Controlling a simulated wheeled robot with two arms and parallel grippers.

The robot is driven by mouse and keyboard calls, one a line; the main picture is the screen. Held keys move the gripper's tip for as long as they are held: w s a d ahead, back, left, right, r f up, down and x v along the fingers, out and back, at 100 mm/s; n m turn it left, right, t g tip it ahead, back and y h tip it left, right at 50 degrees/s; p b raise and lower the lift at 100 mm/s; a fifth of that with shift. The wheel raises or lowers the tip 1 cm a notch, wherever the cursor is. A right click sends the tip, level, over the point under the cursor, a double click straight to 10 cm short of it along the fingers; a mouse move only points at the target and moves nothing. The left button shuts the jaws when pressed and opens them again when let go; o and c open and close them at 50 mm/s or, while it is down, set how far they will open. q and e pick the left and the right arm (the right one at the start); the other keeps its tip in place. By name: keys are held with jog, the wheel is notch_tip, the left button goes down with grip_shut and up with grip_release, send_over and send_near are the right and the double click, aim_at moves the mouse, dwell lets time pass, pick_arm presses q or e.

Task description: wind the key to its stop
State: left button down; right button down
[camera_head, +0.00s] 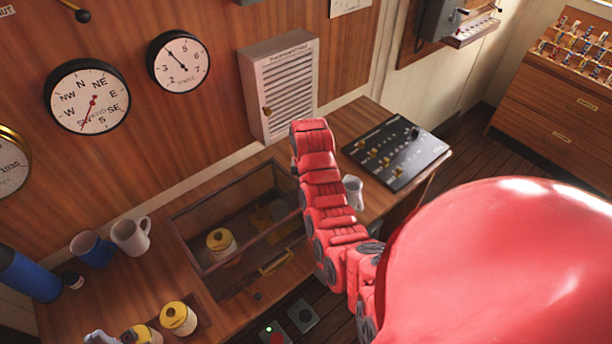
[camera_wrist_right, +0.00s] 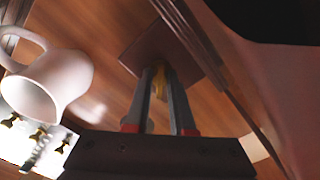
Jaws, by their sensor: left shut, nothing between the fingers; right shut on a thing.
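In the right wrist view, the two fingers of my right gripper (camera_wrist_right: 161,85) are shut on a small brass-coloured piece, which looks like the key (camera_wrist_right: 160,76). Behind it is a square brown plate or block (camera_wrist_right: 150,45) on the wooden surface. The fingers hide most of the key, so its turn angle cannot be read. In the head view my red right arm covers this spot, and neither key nor right gripper shows there. A grey tip of my left gripper (camera_head: 100,338) shows at the bottom left edge, shut and empty, near yellow-topped round pieces (camera_head: 178,317).
A white mug (camera_wrist_right: 60,82) stands close beside my right gripper; it also shows in the head view (camera_head: 353,192). A black switch panel (camera_head: 396,150) lies beyond. A glass-topped case (camera_head: 185,228), louvred cabinet (camera_head: 280,85), and blue (camera_head: 90,250) and white (camera_head: 130,236) mugs are around.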

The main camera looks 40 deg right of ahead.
jog(key=m, duration=0.4)
jog(key=shift+m, duration=0.3)
jog(key=m, duration=0.3)
jog(key=shift+m, duration=0.4)
jog(key=m, duration=1.9)
jog(key=shift+m+b, duration=0.3)
jog(key=shift+m, duration=1.5)
